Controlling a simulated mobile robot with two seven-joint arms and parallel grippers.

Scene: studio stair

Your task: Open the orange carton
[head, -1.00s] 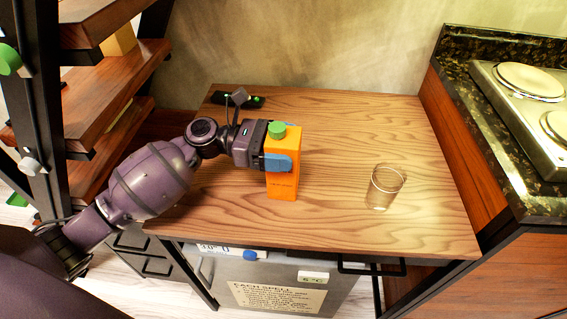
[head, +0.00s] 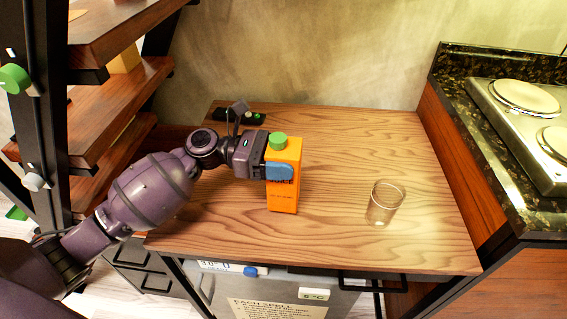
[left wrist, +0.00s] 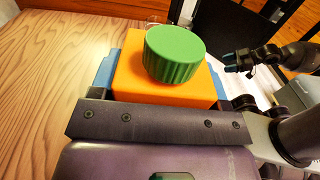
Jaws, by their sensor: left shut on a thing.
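The orange carton (head: 284,196) stands upright at the left-middle of the wooden table, with a round green cap (head: 278,140) on its top. My left gripper (head: 279,172) comes in from the left and is shut on the upper part of the carton, its blue fingers on the sides. I cannot tell if the carton's base touches the wood. In the left wrist view the green cap (left wrist: 175,52) sits on the carton's orange top (left wrist: 130,82). My right gripper (left wrist: 240,64) seems to show there at the right, small and dark, apart from the cap.
A clear glass (head: 385,204) stands on the table (head: 340,150) right of the carton. A black remote-like thing (head: 240,117) lies at the back left. A stove counter (head: 480,150) rises at the right, and wooden shelves (head: 120,100) stand at the left.

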